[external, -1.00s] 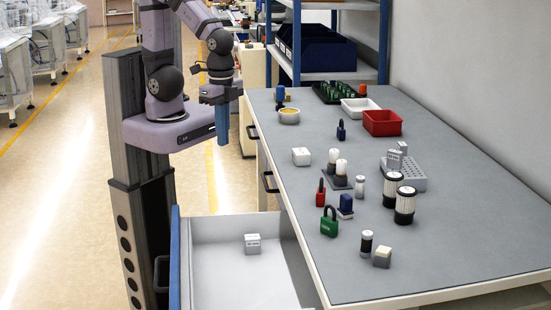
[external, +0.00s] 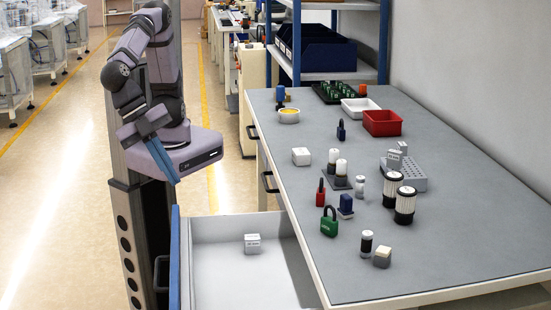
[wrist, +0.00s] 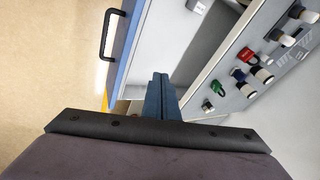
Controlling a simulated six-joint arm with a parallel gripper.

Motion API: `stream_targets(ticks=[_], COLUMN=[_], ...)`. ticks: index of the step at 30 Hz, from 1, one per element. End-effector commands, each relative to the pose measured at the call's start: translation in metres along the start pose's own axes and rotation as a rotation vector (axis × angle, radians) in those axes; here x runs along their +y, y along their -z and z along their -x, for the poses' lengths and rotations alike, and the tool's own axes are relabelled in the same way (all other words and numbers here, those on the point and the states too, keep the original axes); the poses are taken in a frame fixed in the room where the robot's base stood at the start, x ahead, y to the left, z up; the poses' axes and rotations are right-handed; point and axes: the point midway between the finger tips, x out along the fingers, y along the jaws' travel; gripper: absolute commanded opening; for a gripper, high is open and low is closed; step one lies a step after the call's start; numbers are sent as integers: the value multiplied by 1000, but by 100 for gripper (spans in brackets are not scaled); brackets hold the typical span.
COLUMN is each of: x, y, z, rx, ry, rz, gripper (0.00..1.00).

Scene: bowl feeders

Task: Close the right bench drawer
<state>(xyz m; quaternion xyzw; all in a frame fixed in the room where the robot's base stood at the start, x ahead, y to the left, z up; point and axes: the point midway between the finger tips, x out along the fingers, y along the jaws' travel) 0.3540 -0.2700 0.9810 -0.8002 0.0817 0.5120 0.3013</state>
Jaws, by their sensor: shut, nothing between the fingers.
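The right bench drawer (external: 245,228) is pulled out, with a white interior and a blue front panel (external: 175,262). A small white box (external: 252,243) lies inside it. A dark handle (external: 161,280) on the outer face shows in the external view, and the handle (wrist: 109,33) also shows in the wrist view at upper left. My gripper (external: 175,181) is shut and empty, its blue fingers pointing down, above and apart from the drawer front in the external view. Part of the drawer lies beyond the lower picture edge.
The grey bench top (external: 420,255) holds a green padlock (external: 329,222), a red padlock (external: 321,193), black-and-white cylinders (external: 405,205) and a red bin (external: 382,123). Other shut drawers with dark handles (external: 269,182) sit farther along the bench.

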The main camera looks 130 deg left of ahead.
Motion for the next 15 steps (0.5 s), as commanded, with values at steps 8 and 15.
stream_targets(ticks=[8,15], x=[68,102], y=[19,10], z=[25,-1], rx=[146,184], ry=[6,11], rz=[-57,-72], gripper=[0,0])
